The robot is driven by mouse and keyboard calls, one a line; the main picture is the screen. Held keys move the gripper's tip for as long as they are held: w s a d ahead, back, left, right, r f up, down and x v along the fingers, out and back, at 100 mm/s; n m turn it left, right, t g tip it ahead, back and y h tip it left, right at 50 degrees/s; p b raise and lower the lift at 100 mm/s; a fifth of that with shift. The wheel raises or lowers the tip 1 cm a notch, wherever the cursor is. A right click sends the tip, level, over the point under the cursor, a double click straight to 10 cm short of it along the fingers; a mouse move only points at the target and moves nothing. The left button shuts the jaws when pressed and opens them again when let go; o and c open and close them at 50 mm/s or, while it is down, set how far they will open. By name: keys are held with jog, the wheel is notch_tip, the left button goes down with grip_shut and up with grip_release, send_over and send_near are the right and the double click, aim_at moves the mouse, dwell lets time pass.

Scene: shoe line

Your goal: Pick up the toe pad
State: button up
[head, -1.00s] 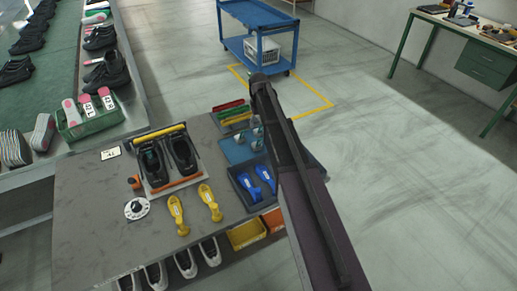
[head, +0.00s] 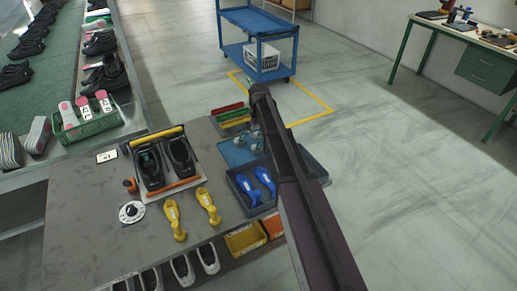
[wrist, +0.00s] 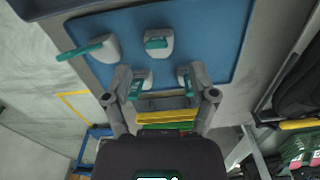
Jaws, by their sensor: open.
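Several small pale grey pads with teal grips lie on a blue mat (wrist: 215,30); which of them is the toe pad I cannot tell for sure. In the wrist view one pad (wrist: 158,43) lies beyond my fingertips and another (wrist: 101,47) to its left. Two more, partly hidden, show between my fingers. My gripper (wrist: 160,74) is open, above the near part of the mat, with nothing visibly held. In the head view the mat (head: 232,152) is partly hidden behind my arm.
Beside the mat are a tray with blue shoe forms (head: 263,180), coloured strips (head: 232,117), yellow forms (head: 207,203) and black shoes (head: 180,158) in a fixture. A blue cart (head: 262,76) stands behind on the floor.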

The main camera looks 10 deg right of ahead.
aim_at(260, 141)
jog(key=shift+f, duration=0.15)
jog(key=f+b, duration=0.5)
jog(key=shift+d, duration=0.2)
dwell(0.7)
grip_shut()
